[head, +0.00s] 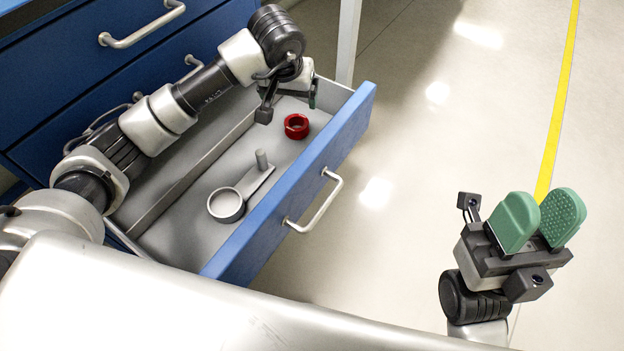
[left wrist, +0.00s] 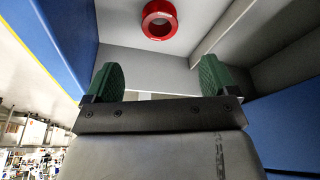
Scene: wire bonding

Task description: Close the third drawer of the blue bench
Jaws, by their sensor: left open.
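The open drawer (head: 355,112) of the blue bench (head: 60,95) is pulled far out, with a blue front, grey interior and silver handle (head: 318,205). Its place in the drawer count cannot be told. My left gripper (head: 290,98) is over the drawer's far end, behind the front panel and near a red ring (head: 296,126). In the left wrist view its green fingers (left wrist: 160,78) are apart and empty, and the ring (left wrist: 158,20) lies beyond them. My right gripper (head: 540,222) is outside the drawer at the right, its green pads apart and empty.
A grey part with a round cup and a post (head: 227,204) lies in the drawer. A divider (head: 190,175) runs along the drawer. Another closed drawer with a handle (head: 142,28) is above. A pale post (head: 348,40) stands behind. The floor (head: 430,130) to the right is clear.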

